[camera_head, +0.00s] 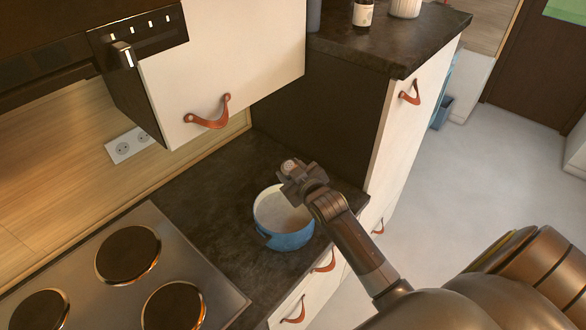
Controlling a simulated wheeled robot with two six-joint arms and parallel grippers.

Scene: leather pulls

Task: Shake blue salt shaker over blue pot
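The blue pot (288,238) stands on the dark counter to the right of the stove; its pale inside shows. My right gripper (291,170) is above the pot's back rim and hides part of the opening. A small pale grey round thing (288,165) shows at its fingertips; I cannot tell whether it is the shaker's top or part of the gripper. No blue salt shaker can be clearly made out. My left gripper is not in view.
A stove (120,275) with several dark hotplates lies at the lower left. A white cabinet (225,65) with a leather pull hangs over the counter. A tall cabinet (395,125) stands behind the pot, with a bottle (362,14) and a white jar (405,8) on top.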

